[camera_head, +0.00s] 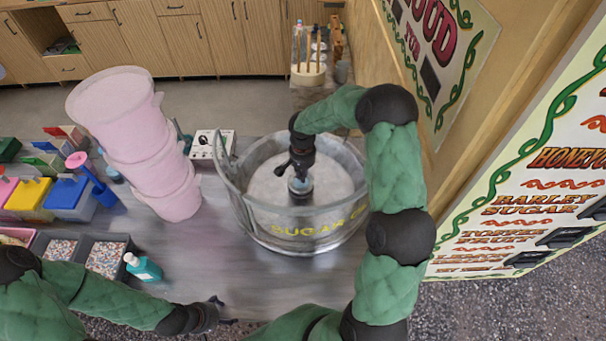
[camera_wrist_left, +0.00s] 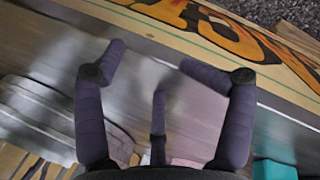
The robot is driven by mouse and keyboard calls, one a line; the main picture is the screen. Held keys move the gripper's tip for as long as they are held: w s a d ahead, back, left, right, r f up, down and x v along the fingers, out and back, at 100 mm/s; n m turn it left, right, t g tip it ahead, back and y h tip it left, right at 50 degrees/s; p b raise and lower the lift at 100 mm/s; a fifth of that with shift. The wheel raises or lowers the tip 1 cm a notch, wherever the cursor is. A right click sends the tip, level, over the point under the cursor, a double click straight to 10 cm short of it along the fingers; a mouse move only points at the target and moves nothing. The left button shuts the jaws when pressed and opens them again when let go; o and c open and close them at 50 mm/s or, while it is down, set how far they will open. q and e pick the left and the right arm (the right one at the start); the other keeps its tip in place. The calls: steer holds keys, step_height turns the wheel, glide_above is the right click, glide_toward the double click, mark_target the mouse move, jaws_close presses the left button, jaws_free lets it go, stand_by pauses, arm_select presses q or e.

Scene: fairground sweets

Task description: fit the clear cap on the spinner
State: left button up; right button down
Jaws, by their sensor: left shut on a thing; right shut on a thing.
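My left gripper (camera_head: 222,310) is over the counter's front edge, away from the pan. In the left wrist view its fingers (camera_wrist_left: 158,80) curve inward with a gap, and I can make out nothing between them.
A leaning stack of pink tubs (camera_head: 135,140) stands left of the pan. A teal bottle (camera_head: 143,268) and trays of sprinkles (camera_head: 105,256) are at front left. A wooden sign panel (camera_head: 440,60) bounds the right. Counter front is clear.

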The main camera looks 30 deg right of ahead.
arm_select(q)
steer(key=shift+o, duration=0.9)
steer(key=shift+f, duration=0.45)
arm_select(e)
steer(key=shift+w+f, duration=0.1)
steer(key=shift+f, duration=0.15)
arm_select(q)
steer(key=shift+o, duration=0.6)
steer(key=shift+f+b, duration=0.15)
steer(key=shift+b, duration=0.2)
arm_select(e)
steer(key=c, duration=0.7)
jaws_free()
steer(key=shift+a, duration=0.1)
steer(key=shift+o, duration=0.2)
steer(key=shift+r, duration=0.1)
